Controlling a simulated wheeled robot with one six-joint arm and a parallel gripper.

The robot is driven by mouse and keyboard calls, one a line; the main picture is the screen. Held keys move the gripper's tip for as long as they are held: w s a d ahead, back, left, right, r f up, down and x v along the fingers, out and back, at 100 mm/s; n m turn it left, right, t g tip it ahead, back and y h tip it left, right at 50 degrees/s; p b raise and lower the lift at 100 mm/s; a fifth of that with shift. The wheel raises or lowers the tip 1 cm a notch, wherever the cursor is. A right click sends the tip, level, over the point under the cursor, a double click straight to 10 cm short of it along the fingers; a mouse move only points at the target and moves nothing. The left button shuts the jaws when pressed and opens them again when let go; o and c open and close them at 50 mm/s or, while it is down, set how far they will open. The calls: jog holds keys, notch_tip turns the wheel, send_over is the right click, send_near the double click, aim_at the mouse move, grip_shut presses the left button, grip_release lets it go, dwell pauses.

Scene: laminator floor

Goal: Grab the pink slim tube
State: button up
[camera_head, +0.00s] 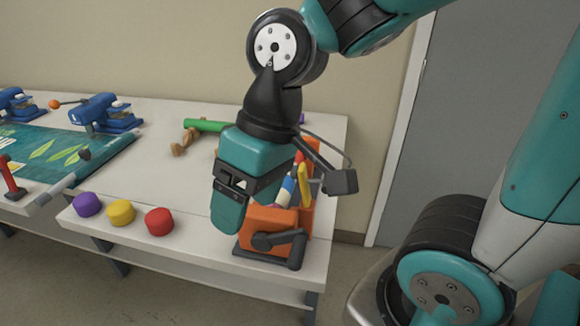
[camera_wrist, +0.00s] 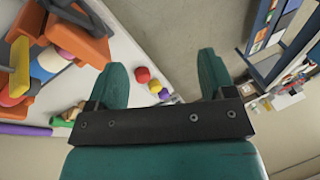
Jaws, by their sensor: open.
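An orange holder (camera_head: 267,217) with a dark clamp-like front stands at the right front of the white table. It is packed with coloured items and also shows at the left of the wrist view (camera_wrist: 82,47). A pinkish item (camera_wrist: 66,53) shows among them in the wrist view, partly covered by the holder; I cannot tell whether it is the slim tube. My gripper (camera_head: 232,208) hangs in front of and left of the holder in the head view, hiding part of it.
Purple (camera_head: 88,204), yellow (camera_head: 121,212) and red (camera_head: 159,221) knobs line the table's front edge. A green tube (camera_head: 205,125) and a wooden figure (camera_head: 184,143) lie behind the gripper. Blue machines (camera_head: 104,113) and a teal mat (camera_head: 60,155) are at left. The middle is clear.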

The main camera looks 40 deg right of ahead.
jog(key=w+d+r+m+t+h+p, duration=0.1)
jog(key=w+d+m+p, duration=0.2)
jog(key=w+d+m, duration=0.55)
jog(key=m+h+p, duration=0.1)
jog(key=m+p, duration=0.2)
jog(key=m, duration=0.3)
send_over(287, 180)
jog(key=s+d, duration=0.1)
jog(key=d, duration=0.2)
jog(key=f, duration=0.2)
jog(key=shift+m+h, duration=0.3)
jog(key=shift+m, duration=0.15)
jog(key=f, duration=0.3)
jog(key=w+f, duration=0.1)
jog(key=f, duration=0.3)
jog(key=w+f+p, duration=0.1)
jog(key=f, duration=0.3)
jog(key=shift+d+f, duration=0.1)
jog(key=shift+f, duration=0.1)
jog(key=shift+t, duration=0.3)
jog(key=shift+w+p+x, duration=0.15)
jog(key=shift+p+x, duration=0.3)
jog(key=shift+x, duration=1.05)
jog(key=shift+w+p+x, duration=0.15)
jog(key=shift+p+x, duration=0.3)
jog(key=shift+x, duration=1.05)
jog(key=shift+r, duration=0.15)
jog(key=c, duration=1.1)
jog(key=shift+r, duration=0.1)
